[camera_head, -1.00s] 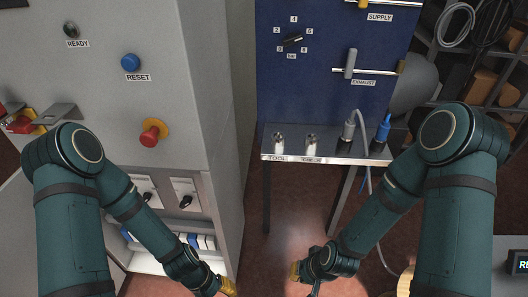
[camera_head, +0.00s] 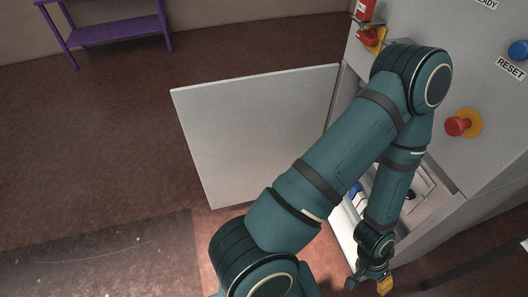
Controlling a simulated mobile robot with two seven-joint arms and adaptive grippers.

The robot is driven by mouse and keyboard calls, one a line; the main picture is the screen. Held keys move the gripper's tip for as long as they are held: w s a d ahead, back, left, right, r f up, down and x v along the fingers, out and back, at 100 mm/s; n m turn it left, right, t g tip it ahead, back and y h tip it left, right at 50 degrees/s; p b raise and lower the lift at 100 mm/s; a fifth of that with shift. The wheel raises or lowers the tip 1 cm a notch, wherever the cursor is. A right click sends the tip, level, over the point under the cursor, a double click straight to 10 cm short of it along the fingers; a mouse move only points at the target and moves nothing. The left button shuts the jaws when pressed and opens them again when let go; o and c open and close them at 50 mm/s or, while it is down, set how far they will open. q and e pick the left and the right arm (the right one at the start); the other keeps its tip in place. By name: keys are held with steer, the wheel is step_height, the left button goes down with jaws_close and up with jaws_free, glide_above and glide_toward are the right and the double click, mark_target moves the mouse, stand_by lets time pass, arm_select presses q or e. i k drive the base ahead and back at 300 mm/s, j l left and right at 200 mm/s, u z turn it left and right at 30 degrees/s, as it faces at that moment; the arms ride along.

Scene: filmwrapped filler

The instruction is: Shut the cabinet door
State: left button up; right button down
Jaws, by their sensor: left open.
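The cabinet door (camera_head: 255,130) is a flat light grey panel. It stands wide open, swung out to the left from the grey cabinet (camera_head: 450,75). The cabinet's lower opening (camera_head: 440,200) is uncovered, with a white shelf inside, partly hidden by my left arm. My left gripper (camera_head: 370,284) hangs low in front of the opening, at the bottom right of the view. It is open and holds nothing that I can see. It is apart from the door, to the right of it. My right gripper is out of view.
A red emergency button (camera_head: 458,126) on a yellow base and a blue reset button (camera_head: 518,50) sit on the cabinet front. A red switch with a yellow plate (camera_head: 371,38) is on its upper edge. A purple table (camera_head: 115,30) stands far left. The floor left of the door is clear.

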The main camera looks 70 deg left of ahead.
mark_target(242, 134)
steer(key=k+j+z, duration=0.1)
steer(key=k+j, duration=0.25)
steer(key=j, duration=0.25)
steer(key=k+j, duration=0.35)
steer(key=j, duration=0.25)
steer(key=k+j+z, duration=0.15)
steer(key=k+j, duration=0.25)
steer(key=j, duration=0.2)
steer(key=k+j+z, duration=0.1)
steer(key=k+j, duration=0.3)
steer(key=j, duration=0.15)
steer(key=k+j, duration=0.15)
steer(key=j, duration=0.15)
steer(key=k+j+z, duration=0.1)
steer(key=j, duration=0.2)
steer(key=k+j, duration=0.15)
steer(key=j, duration=0.75)
steer(key=k+j+z, duration=0.15)
steer(key=j, duration=0.45)
steer(key=k+j, duration=0.1)
steer(key=j, duration=0.5)
